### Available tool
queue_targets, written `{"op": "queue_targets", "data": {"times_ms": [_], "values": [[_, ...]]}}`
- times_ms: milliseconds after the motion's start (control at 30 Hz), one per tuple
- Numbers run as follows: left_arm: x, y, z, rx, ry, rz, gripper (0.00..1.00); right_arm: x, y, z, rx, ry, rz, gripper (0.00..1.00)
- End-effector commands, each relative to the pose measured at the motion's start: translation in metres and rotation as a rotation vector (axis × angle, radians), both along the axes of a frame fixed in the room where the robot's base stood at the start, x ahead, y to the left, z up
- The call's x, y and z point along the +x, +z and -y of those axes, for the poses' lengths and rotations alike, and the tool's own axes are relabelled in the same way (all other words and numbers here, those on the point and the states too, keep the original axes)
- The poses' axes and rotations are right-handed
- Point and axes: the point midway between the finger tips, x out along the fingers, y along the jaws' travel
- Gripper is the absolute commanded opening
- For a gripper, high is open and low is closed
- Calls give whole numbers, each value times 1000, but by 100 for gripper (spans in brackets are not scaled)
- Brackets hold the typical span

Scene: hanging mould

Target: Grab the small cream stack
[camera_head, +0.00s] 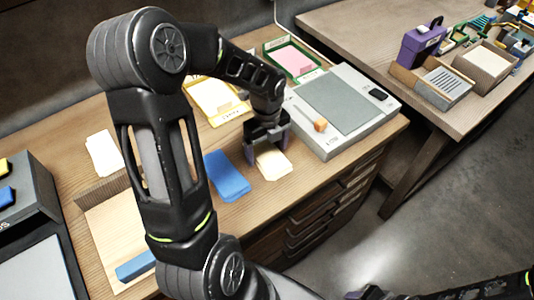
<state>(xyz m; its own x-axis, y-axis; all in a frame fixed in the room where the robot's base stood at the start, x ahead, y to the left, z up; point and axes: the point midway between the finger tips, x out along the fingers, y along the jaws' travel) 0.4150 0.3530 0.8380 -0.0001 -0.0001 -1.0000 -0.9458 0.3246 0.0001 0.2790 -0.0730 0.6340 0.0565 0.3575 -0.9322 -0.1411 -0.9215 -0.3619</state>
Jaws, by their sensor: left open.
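A blue stack (227,176) lies to the left of the cream one, a little apart. My right gripper does not show; only dark parts of my own body run along the bottom right edge.
A grey device (372,134) with a small orange block (320,125) on it stands right of the gripper. A yellow tray (214,118) and a green tray with a pink stack (294,61) lie behind. Another cream stack (103,153) lies at the left. Drawers front the desk.

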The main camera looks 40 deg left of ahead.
Motion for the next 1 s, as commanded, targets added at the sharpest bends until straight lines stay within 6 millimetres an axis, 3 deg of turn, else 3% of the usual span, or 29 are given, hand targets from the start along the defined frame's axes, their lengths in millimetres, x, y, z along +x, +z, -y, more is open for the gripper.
{"op": "queue_targets", "data": {"times_ms": [433, 1000], "values": [[0, 0, 0, 0, 0, 0, 87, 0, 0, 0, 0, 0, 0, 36], [0, 0, 0, 0, 0, 0, 41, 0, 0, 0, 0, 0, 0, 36]]}}
